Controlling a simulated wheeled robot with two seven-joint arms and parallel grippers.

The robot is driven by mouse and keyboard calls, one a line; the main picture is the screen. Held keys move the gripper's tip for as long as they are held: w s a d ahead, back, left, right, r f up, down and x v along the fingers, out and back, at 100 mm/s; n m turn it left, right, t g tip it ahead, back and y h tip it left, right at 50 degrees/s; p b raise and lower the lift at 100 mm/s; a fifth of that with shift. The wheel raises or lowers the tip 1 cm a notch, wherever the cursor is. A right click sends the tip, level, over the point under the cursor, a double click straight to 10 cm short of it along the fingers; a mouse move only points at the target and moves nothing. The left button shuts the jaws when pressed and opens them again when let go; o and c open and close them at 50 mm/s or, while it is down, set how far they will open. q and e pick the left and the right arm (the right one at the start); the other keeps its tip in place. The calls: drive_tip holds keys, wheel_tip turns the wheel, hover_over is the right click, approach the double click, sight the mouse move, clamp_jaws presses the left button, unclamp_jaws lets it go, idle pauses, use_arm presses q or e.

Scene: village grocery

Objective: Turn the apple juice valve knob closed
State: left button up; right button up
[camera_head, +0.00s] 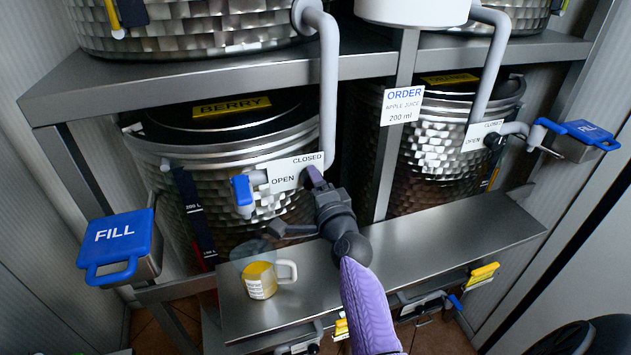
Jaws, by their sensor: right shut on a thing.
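My right gripper (297,205) reaches up from the lower middle in front of the BERRY tank (232,150), beside the OPEN/CLOSED plate (284,175). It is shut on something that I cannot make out. A blue valve knob (242,190) on a grey pipe is at the plate's left, by OPEN, a little left of the gripper. The order sign (404,105) reads apple juice, 200 ml. The right tank (430,160) has a second OPEN/CLOSED plate (482,134); its yellow name label (449,78) is hard to read. My left gripper is out of view.
A mug (261,282) with yellow on it stands on the metal shelf (400,245) below the BERRY tap, under a see-through shape. Yellow handles (485,272) sit below the shelf, whose right part is clear.

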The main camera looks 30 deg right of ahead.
drive_tip(key=shift+m, duration=1.5)
drive_tip(key=o, duration=1.3)
drive_tip(key=shift+s+p, duration=0.1)
drive_tip(key=shift+p, duration=0.2)
drive_tip(key=p+v, duration=0.1)
drive_tip(key=v, duration=0.8)
drive_tip(key=shift+s+a, duration=0.2)
drive_tip(key=shift+s, duration=0.15)
